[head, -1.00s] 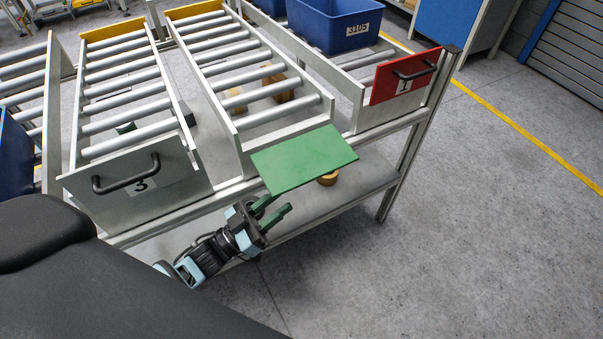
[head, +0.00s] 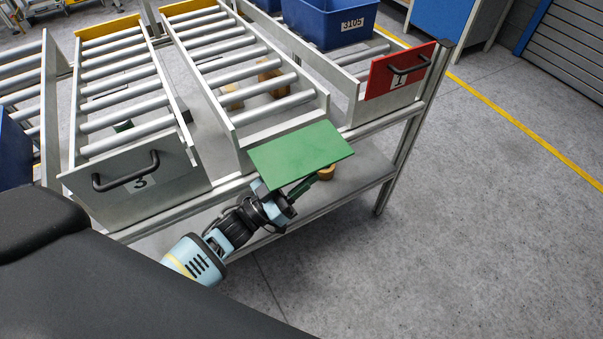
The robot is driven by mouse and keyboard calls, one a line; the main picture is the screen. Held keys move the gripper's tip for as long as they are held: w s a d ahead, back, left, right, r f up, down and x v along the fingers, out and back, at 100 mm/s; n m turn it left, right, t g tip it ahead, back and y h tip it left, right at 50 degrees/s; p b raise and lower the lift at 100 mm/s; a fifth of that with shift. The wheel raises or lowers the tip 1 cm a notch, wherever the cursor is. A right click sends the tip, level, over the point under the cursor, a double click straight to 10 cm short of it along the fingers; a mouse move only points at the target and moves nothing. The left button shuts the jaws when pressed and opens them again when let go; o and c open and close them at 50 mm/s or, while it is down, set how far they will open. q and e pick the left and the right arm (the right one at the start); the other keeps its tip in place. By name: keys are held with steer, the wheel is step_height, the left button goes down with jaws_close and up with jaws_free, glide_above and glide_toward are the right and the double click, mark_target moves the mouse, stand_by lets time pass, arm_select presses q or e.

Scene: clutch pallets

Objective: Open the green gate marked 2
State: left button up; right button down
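The green gate (head: 300,155) hangs at the front end of the middle roller lane, between the lanes marked 3 and 1. It is swung out, and I see its plain green upper face. No number or handle shows on it; its other face is hidden. My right gripper is not in view.
The grey gate marked 3 (head: 135,178) stands upright at left, with a black handle. The red gate marked 1 (head: 400,72) stands upright at right. Wooden pieces show under the middle rollers. A blue bin (head: 325,22) sits on the right lane. Grey floor (head: 460,230) at right is clear.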

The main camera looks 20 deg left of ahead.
mark_target(306, 168)
arm_select(q)
steer(key=shift+c, duration=0.3)
jaws_close()
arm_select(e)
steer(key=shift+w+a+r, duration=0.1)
